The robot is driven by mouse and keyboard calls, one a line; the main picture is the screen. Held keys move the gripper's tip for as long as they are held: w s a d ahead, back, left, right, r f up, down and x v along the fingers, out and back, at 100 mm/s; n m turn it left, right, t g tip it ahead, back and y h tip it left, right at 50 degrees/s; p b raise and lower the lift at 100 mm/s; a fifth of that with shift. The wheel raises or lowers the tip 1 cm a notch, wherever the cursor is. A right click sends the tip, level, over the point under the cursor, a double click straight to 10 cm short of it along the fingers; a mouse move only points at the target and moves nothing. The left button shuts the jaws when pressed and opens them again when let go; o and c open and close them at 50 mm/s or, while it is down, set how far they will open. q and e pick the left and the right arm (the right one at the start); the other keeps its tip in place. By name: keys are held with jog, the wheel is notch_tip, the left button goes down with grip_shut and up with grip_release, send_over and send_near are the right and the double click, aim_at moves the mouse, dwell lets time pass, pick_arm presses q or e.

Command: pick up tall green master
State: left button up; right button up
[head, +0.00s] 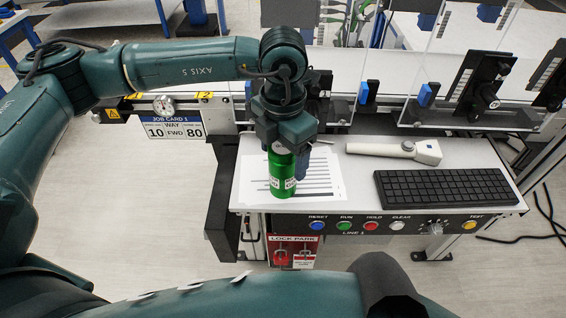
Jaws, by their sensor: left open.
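The tall green master (282,178) is a green cylinder with small white labels. It stands upright on white printed sheets at the left part of the bench top. My left gripper (286,150) points down over it from above, with its fingers at the cylinder's upper part. The fingers are open, and one blue-grey finger shows on the cylinder's right side. The gripper hides the cylinder's top, and I cannot tell whether the fingers touch it. My right gripper is not in view.
Right of the cylinder on the bench (350,200) are a light handheld scanner (400,151) and a black keyboard (445,188). Buttons line the bench's front edge. Clear guard panels (460,60) and black fixtures stand behind. Printed sheets (325,178) lie under the cylinder.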

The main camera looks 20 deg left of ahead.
pick_arm(q)
jog(key=shift+f, duration=0.9)
jog(key=shift+c, duration=0.3)
jog(key=shift+r, duration=0.1)
jog(key=c, duration=1.3)
